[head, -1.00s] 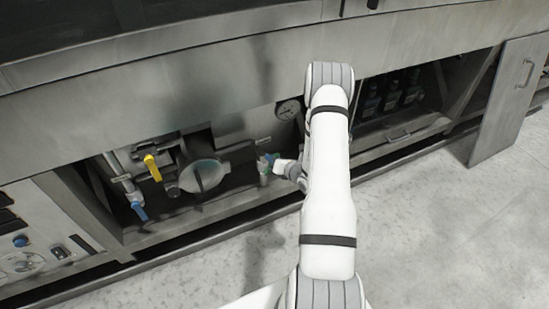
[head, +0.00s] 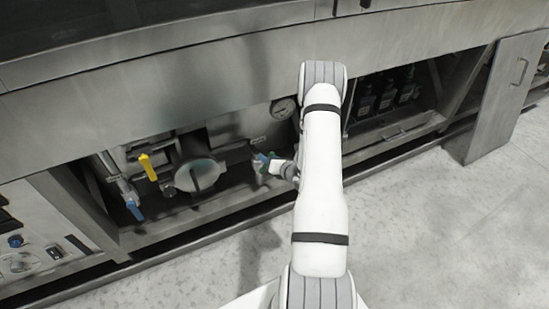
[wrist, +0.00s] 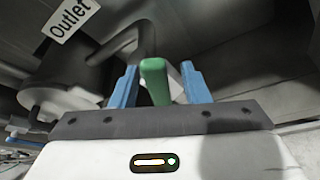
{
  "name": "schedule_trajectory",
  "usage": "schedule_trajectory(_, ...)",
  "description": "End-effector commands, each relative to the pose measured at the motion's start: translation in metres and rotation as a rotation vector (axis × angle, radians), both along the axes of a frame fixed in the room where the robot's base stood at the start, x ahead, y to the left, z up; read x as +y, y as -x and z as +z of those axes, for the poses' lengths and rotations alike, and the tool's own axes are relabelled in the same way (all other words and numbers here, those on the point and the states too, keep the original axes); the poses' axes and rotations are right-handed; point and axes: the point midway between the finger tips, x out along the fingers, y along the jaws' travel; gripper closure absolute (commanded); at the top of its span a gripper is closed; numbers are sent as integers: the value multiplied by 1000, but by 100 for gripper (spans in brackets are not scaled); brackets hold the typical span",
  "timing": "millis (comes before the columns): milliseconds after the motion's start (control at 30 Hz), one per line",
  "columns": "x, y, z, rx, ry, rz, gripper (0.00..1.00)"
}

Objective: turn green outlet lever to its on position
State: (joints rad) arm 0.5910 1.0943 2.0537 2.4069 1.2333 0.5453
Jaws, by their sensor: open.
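The green outlet lever (wrist: 156,82) shows in the wrist view between the two blue fingers of my gripper (wrist: 160,86). The fingers are open, one on each side of the lever, with a visible gap on the left; contact on the right cannot be told. A white label reading "Outlet" (wrist: 70,17) is at the upper left of the wrist view. In the head view my gripper (head: 268,162) is inside the open lower bay, and the lever is mostly hidden by it and my arm.
A yellow lever (head: 148,167) and a blue lever (head: 134,209) are on pipes at the left of the bay. A round metal housing (head: 198,176) and a gauge (head: 283,109) are near my gripper. Dark bottles (head: 386,97) stand at right. An open door (head: 498,95) stands farther right.

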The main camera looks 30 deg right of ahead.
Motion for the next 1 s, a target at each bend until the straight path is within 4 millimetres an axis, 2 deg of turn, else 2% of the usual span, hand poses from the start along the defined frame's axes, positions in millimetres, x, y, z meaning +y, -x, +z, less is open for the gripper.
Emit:
schedule_trajectory(167, -3, 9, 5, 0, 0, -5, 58)
schedule_trajectory(400, -9, 47, 19, 1, -1, -5, 58)
schedule_trajectory(600, -11, 70, 25, 2, -1, -2, 58)
schedule_trajectory(933, -11, 74, 26, 1, 0, 0, 58)
schedule_trajectory(1000, -11, 74, 25, -1, 4, 2, 64)
